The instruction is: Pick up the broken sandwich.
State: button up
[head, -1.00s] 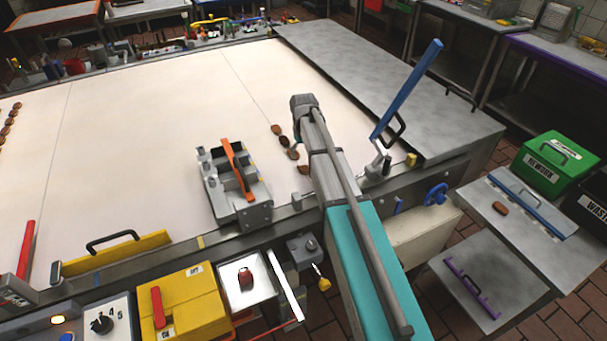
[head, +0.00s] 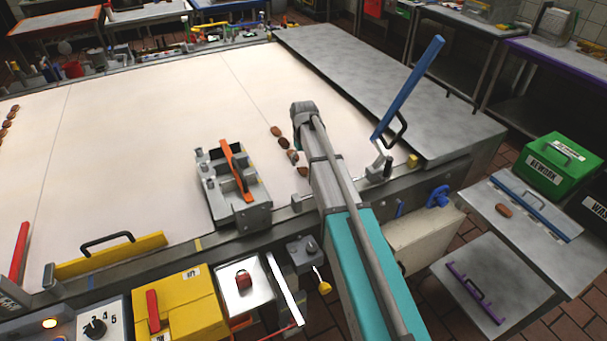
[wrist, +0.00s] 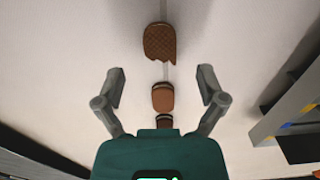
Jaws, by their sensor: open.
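The broken sandwich (wrist: 160,43) is brown with a jagged, bitten-looking near edge. In the wrist view it lies on the pale belt, beyond my fingertips and roughly centred between them. My gripper (wrist: 161,74) is open and empty, with a finger on each side of the row. A whole brown sandwich (wrist: 163,97) lies between the fingers, apart from both. Another (wrist: 165,122) is partly hidden by my gripper's body. In the head view a short row of sandwiches (head: 283,143) lies just left of my arm; I cannot tell which is broken there. My arm hides the fingers.
A grey device with an orange handle (head: 236,170) stands at the belt's near edge. A blue lever (head: 408,88) rises right of my arm. A grey metal plate (head: 375,80) covers the belt's right end. The middle of the belt (head: 150,130) is clear.

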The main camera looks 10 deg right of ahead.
aim_at(304, 170)
jog(key=shift+f+b, duration=1.5)
jog(key=shift+f, duration=0.35)
jog(key=shift+s, duration=0.1)
jog(key=c, duration=0.8)
